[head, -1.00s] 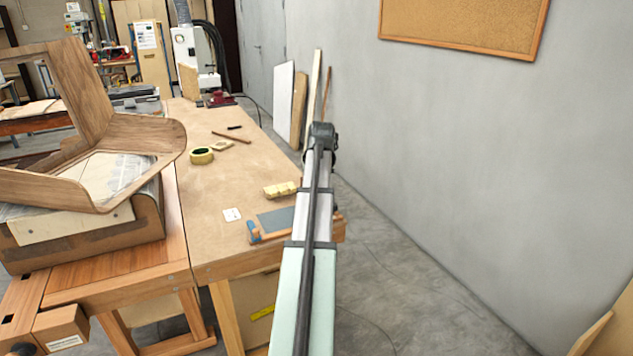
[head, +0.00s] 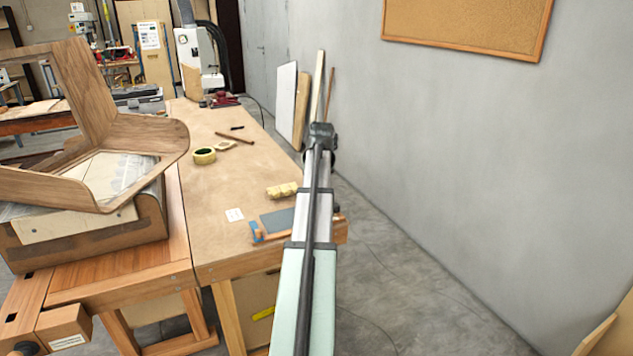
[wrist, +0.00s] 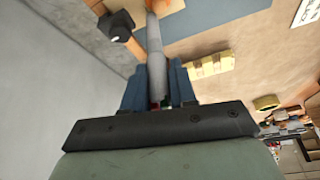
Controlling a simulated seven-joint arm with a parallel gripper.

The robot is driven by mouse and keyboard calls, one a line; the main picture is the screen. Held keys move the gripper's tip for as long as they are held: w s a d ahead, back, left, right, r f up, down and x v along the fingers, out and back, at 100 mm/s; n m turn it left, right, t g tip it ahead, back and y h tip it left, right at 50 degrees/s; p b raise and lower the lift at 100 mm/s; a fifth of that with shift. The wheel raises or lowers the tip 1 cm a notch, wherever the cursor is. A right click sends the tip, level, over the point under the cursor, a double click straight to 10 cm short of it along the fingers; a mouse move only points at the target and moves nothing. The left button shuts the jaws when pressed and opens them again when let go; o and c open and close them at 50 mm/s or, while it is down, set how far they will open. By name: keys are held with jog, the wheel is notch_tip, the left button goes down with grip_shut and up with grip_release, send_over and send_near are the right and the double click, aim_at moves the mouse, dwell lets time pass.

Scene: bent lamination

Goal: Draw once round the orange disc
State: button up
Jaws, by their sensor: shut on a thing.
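My gripper (wrist: 156,78) shows in the wrist view, its dark blue fingers shut on a grey rod-like pen (wrist: 155,45). The pen points away toward the top edge of that view. An orange patch (wrist: 158,5) shows there at the pen's far end; I cannot tell whether it is the orange disc or part of the pen. A blue-grey sheet (wrist: 205,16) lies beside it. In the head view, the sheet (head: 278,221) lies near the bench's front right corner. My arm hides the gripper, and no orange disc is clearly visible.
A yellow block (head: 282,190), a white card (head: 234,215) and a blue-ended tool (head: 257,237) lie near the sheet. A tape roll (head: 204,156) sits farther back on the workbench (head: 215,185). A bent wooden shell (head: 150,135) stands left; a grey wall (head: 450,150) is right.

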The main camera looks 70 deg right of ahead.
jog(key=shift+w+a, duration=0.2)
jog(key=shift+w, duration=0.3)
jog(key=shift+w+a, duration=0.2)
jog(key=shift+w, duration=0.3)
dwell(1.0)
jog(key=shift+w+a, duration=0.3)
jog(key=shift+a, duration=0.5)
dwell(1.3)
jog(key=shift+s+a, duration=0.35)
jog(key=shift+a, duration=0.45)
dwell(0.9)
jog(key=shift+s+a, duration=0.3)
jog(key=shift+s, duration=0.15)
dwell(0.5)
jog(key=shift+s, duration=0.5)
dwell(0.8)
